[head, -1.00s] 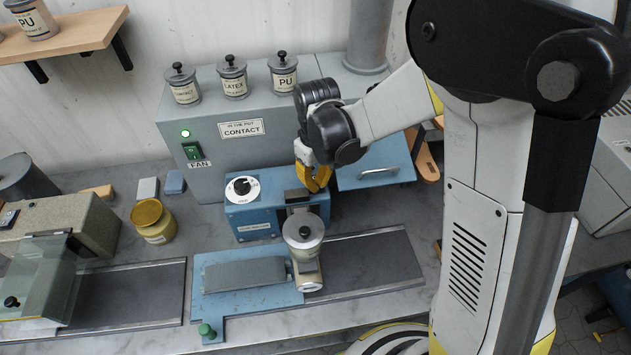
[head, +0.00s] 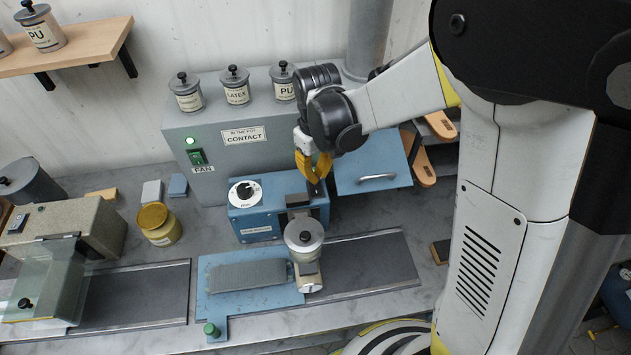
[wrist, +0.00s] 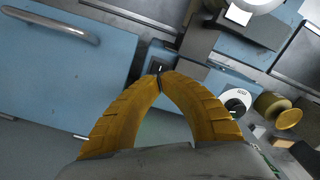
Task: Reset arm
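My gripper (head: 314,178) has yellow fingers and hangs above the blue press box (head: 262,222) with the white dial, at the right end of that box. In the wrist view its fingertips (wrist: 160,77) meet, with nothing visible between them. My arm reaches in from the right side of the head view, bent at the wrist, and is not touching anything that I can see.
Labelled cans (head: 237,88) stand on the grey cabinet (head: 230,165). A yellow jar (head: 158,225) is left.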

